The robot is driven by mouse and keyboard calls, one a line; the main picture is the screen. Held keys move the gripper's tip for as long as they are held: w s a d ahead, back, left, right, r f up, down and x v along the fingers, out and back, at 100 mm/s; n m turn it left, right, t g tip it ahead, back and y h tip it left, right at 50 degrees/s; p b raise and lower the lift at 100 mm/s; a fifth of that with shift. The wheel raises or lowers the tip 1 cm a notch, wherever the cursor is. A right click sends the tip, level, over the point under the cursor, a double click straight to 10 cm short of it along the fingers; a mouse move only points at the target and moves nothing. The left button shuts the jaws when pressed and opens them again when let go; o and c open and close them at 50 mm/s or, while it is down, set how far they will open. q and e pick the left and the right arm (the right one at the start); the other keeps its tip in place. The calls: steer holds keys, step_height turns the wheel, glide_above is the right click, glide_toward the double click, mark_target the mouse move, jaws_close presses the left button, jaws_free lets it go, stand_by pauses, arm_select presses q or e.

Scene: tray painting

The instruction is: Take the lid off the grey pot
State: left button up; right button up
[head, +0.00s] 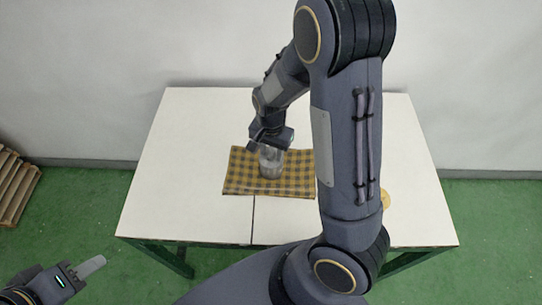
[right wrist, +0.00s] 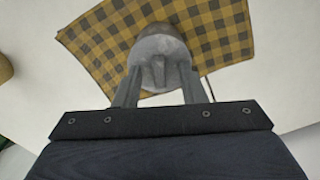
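The grey pot (head: 271,165) stands on a yellow-and-black checked cloth (head: 238,180) on the white table. Its rounded grey top also shows in the right wrist view (right wrist: 158,48), with a narrow raised ridge in its middle that may be the lid's handle. My right gripper (head: 264,144) is over the pot. In the right wrist view its two fingers (right wrist: 158,85) are spread apart, one on each side of the ridge, with a visible gap to it. My left gripper (head: 92,266) is low at the left, off the table; its finger opening cannot be made out.
A tan round thing (head: 385,199) is on the table at the right, partly behind my right arm; it also shows at the left edge of the right wrist view (right wrist: 5,68). The table's left part (head: 180,150) is clear. Wooden slats (head: 14,190) lean at the far left.

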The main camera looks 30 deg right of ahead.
jaws_close()
stand_by(0.4)
steer(key=shift+r, duration=0.25)
step_height(320, 180, up, 2)
steer(key=shift+r, duration=0.1)
steer(key=s+a+r+p, duration=0.1)
steer(key=s+a+r, duration=0.3)
steer(key=s+r, duration=0.6)
steer(key=s, duration=0.3)
steer(key=shift+s+r+p, duration=0.15)
steer(key=shift+s+p, duration=0.05)
steer(key=shift+p, duration=0.2)
